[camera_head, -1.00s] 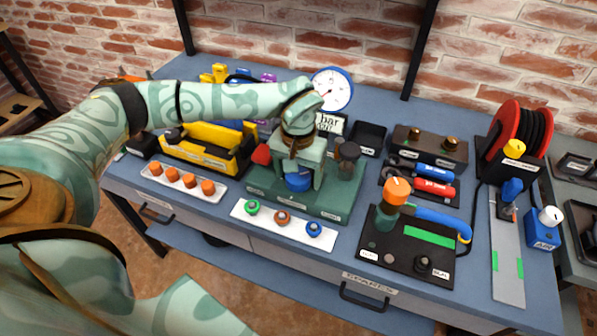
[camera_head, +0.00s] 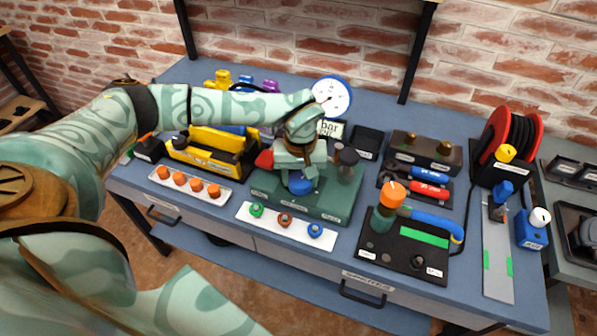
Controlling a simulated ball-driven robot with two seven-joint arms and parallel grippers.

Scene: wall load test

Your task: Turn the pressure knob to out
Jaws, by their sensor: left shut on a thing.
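A green test station (camera_head: 327,205) stands at the middle of the bench. A blue knob (camera_head: 300,185) shows at its front, partly hidden by my gripper; its labels are too small to read. My left gripper (camera_head: 299,172) reaches down from above and is shut at the blue knob, with its fingers partly hidden. A red knob (camera_head: 264,159) is to its left and a dark-topped part (camera_head: 348,157) to its right. A round gauge (camera_head: 331,97) and a "bar" sign (camera_head: 329,128) stand behind. My right gripper is not in view.
A white strip with coloured caps (camera_head: 270,232) lies in front of the station. A yellow tray (camera_head: 208,160) stands at left.

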